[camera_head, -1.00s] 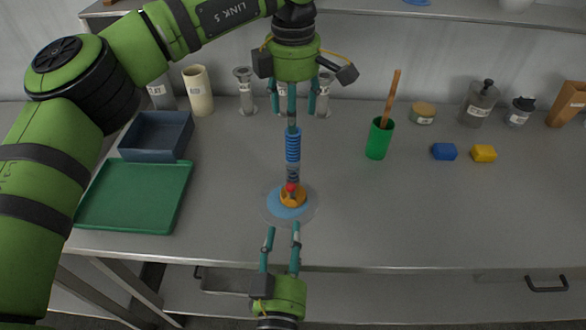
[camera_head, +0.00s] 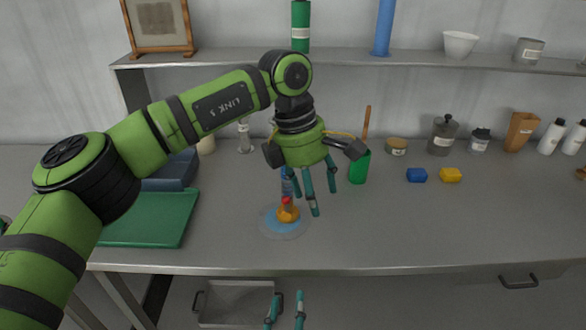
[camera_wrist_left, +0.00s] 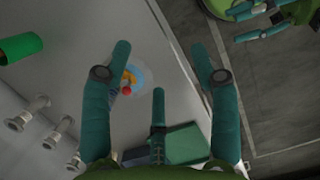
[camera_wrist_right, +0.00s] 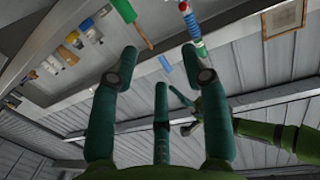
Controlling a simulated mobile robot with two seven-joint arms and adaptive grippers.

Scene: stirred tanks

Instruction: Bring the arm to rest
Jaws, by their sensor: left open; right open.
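My left gripper (camera_head: 315,200) hangs with its fingers down and spread, empty, above the bench and just right of the stirrer assembly. A blue ringed shaft (camera_head: 287,183) stands partly hidden behind it. Below the shaft are an orange piece with a red part (camera_head: 287,211) on a round pale-blue and clear base (camera_head: 284,229). In the left wrist view the base (camera_wrist_left: 140,75) lies beyond the spread fingers. My right gripper (camera_head: 288,300) is low, in front of the bench edge, open and empty. The blue ringed shaft (camera_wrist_right: 191,27) shows beyond its fingers in the right wrist view.
A green tray (camera_head: 150,220) and dark bin (camera_head: 170,172) lie left. A shelf (camera_head: 400,65) runs behind. The front right bench is clear.

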